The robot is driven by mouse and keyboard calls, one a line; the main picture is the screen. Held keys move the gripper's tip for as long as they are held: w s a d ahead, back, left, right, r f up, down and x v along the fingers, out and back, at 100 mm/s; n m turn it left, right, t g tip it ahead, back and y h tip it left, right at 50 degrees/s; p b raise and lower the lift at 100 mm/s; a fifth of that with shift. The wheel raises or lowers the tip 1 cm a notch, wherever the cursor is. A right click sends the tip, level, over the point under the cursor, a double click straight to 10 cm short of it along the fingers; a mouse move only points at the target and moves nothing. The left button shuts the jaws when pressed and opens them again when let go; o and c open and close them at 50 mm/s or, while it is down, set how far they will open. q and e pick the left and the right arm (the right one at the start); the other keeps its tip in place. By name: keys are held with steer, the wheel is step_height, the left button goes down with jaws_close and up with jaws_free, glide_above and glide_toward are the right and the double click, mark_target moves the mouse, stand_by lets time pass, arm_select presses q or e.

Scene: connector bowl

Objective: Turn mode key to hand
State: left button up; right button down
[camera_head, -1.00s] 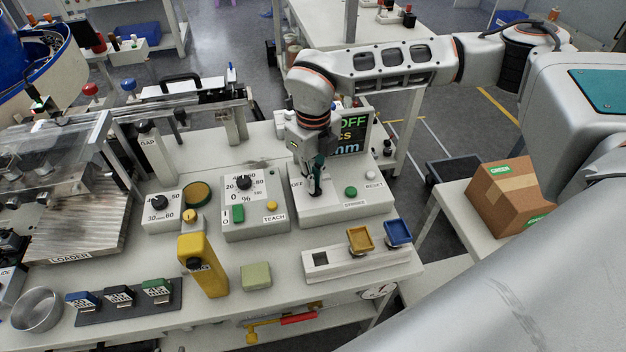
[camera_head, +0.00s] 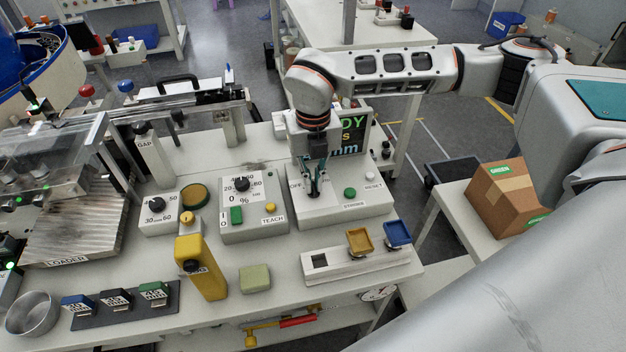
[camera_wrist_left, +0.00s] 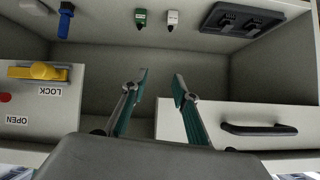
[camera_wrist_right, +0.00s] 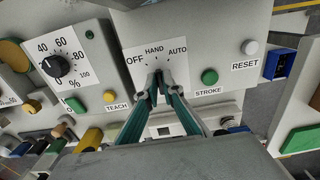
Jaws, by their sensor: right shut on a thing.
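The mode key is on the sloped panel marked OFF, HAND and AUTO (camera_wrist_right: 188,63). My right gripper (camera_wrist_right: 158,80) is shut on the key, with its fingertips just below the HAND label (camera_wrist_right: 154,50). The key is mostly hidden between the fingers, so I cannot read its exact angle. In the head view the right gripper (camera_head: 314,188) reaches down onto the control box (camera_head: 335,208). The display (camera_head: 353,135) behind it shows green letters ending in "DY", partly covered by my arm. My left gripper (camera_wrist_left: 160,90) is open and empty in the left wrist view, facing a grey recess.
A green STROKE button (camera_wrist_right: 209,76) and a white RESET button (camera_wrist_right: 250,47) sit right of the key. The percent dial box (camera_head: 252,210) stands at the left. A yellow post (camera_head: 203,268) rises nearer the front. A lock handle (camera_wrist_left: 38,72) shows beside the left gripper.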

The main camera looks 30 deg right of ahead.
mark_target(313, 185)
stand_by(0.3)
steer(key=c, duration=2.2)
jaws_free()
step_height(313, 185, up, 12)
steer(key=shift+r, duration=0.1)
